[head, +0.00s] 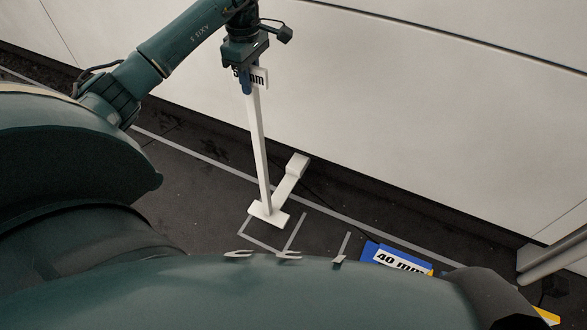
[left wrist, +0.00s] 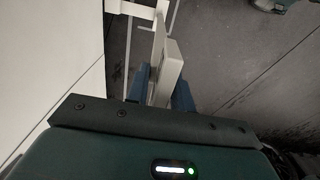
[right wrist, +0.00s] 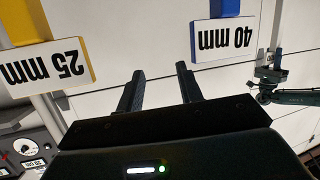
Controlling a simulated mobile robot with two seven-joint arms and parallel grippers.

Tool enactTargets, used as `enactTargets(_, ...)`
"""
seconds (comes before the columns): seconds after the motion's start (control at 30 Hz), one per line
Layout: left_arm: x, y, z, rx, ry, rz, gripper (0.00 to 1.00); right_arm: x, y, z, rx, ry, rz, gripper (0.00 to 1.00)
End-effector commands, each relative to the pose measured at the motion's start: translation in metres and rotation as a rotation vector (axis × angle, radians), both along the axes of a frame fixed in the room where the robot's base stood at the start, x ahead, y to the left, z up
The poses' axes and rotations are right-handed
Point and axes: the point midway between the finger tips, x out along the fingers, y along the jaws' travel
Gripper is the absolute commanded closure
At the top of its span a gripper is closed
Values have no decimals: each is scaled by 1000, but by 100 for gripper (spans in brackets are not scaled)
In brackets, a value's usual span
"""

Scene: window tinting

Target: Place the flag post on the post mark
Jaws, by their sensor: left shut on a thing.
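The post is nearly upright. The base appears over or beside grey floor lines (head: 262,243); I cannot tell whether it touches the floor. Which lines form the post mark is unclear. My right gripper (right wrist: 158,82) is open and empty.
A white block on a strip (head: 297,165) lies behind the base. A pale wall (head: 400,90) runs along the back. A blue "40 mm" sign (head: 398,262) is at lower right; the right wrist view also shows a yellow "25 mm" sign (right wrist: 45,70). My body hides the foreground.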

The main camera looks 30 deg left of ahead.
Motion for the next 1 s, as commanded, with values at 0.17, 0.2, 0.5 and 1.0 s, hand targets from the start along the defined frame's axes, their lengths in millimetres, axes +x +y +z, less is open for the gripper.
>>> enactTargets(0.17, 0, 0, -10, -2, -1, 0, 100, 0, 0, -3, 0, -7, -2, 64)
enactTargets(0.2, 0, 0, -18, -1, 0, 0, 100, 0, 0, -3, 0, -16, -2, 64)
enactTargets(0.5, 1, 0, -59, -1, -4, 0, 100, 2, 3, -3, 6, -95, 8, 64)
enactTargets(1.0, 1, 0, -99, 0, -5, 0, 100, 4, 6, -1, 16, -169, 16, 64)
